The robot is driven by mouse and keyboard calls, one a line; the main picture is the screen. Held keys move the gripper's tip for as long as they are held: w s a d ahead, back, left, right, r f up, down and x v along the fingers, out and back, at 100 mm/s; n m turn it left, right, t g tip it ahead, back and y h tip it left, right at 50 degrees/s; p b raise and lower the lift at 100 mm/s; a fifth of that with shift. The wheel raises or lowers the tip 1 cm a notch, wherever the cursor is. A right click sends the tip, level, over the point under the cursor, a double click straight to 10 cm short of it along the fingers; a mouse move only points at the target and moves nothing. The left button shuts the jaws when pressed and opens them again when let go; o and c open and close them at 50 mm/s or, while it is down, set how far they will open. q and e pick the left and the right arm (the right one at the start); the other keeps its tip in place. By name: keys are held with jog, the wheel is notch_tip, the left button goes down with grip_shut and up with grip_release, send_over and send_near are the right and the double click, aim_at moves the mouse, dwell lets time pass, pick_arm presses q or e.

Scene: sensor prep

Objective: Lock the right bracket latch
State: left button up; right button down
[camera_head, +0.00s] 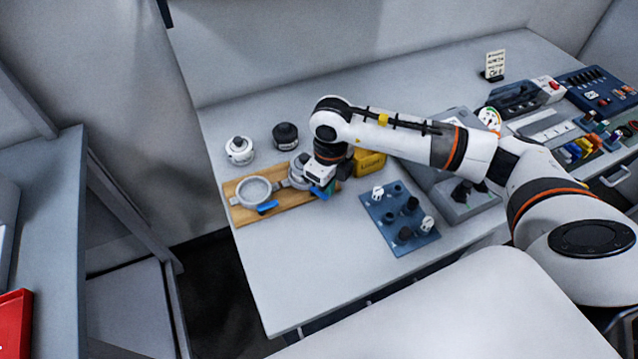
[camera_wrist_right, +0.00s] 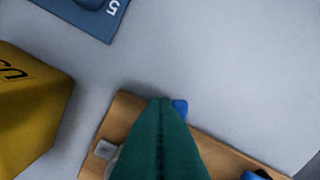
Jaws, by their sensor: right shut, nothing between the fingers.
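A wooden board (camera_head: 239,214) on the table carries two grey ring brackets. The left bracket (camera_head: 254,191) has a blue latch (camera_head: 267,207) at its front. The right bracket (camera_head: 297,172) is partly covered by my right gripper (camera_head: 326,189). The right bracket's blue latch (camera_head: 317,191) shows beside the fingertips, and a small part of this latch (camera_wrist_right: 180,108) shows past them in the right wrist view. The green fingers (camera_wrist_right: 162,140) are closed together and empty over the board. Whether they touch the latch is unclear. My left gripper is not in view.
A white-topped round sensor (camera_head: 239,150) and a black one (camera_head: 285,135) stand behind the board. A yellow block (camera_head: 370,162) stands right of the gripper. A blue tray (camera_head: 388,238) with several knobs lies in front. The table's front left is clear.

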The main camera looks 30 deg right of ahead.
jog(key=shift+s+a, duration=0.1)
jog(key=shift+a, duration=0.05)
jog(key=shift+s+a, duration=0.2)
notch_tip(320, 180, up, 6)
jog(key=p, duration=0.3)
jog(key=shift+d, duration=0.35)
dwell(0.5)
dwell(0.5)
